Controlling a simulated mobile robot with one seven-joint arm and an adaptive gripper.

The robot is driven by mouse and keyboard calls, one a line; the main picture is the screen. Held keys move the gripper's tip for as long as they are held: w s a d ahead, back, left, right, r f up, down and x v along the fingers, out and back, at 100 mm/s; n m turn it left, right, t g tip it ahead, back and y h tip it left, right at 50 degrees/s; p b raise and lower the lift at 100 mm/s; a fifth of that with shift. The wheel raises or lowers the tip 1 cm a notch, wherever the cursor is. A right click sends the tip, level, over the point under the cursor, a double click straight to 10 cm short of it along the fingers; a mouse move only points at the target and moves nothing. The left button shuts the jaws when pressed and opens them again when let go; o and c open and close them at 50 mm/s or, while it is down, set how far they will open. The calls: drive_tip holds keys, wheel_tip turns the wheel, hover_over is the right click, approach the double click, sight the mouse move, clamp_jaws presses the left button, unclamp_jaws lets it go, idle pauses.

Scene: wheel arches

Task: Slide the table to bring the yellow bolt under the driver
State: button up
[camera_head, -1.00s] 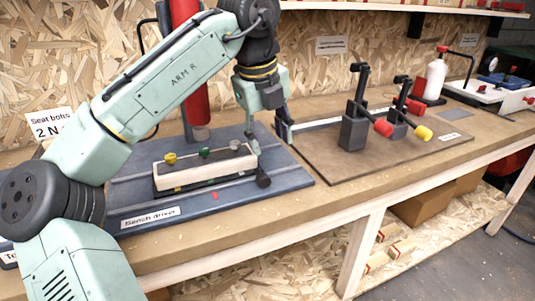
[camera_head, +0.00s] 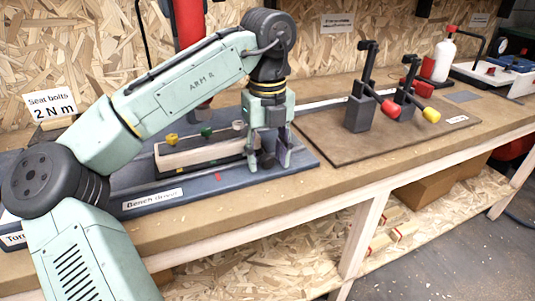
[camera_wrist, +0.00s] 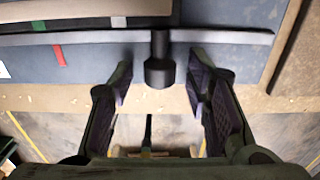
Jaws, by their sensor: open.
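The pale sliding table (camera_head: 205,154) sits on the blue bench driver base (camera_head: 295,160) in the head view. It carries a yellow bolt (camera_head: 172,139) at its left, a green bolt (camera_head: 207,132) in the middle and a grey bolt (camera_head: 238,126) at its right. The red driver (camera_head: 189,22) stands behind; my arm covers its middle, and its tip is hard to make out. My gripper (camera_head: 269,160) is open, pointing down at the table's right end. In the wrist view a black knob (camera_wrist: 160,73) lies between the spread fingers of my gripper (camera_wrist: 160,88), with gaps on both sides.
A red mark (camera_wrist: 58,55) is on the base in front of the table. The bench's front strip (camera_head: 250,200) is clear.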

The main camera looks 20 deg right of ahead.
clamp_jaws()
idle(0.5)
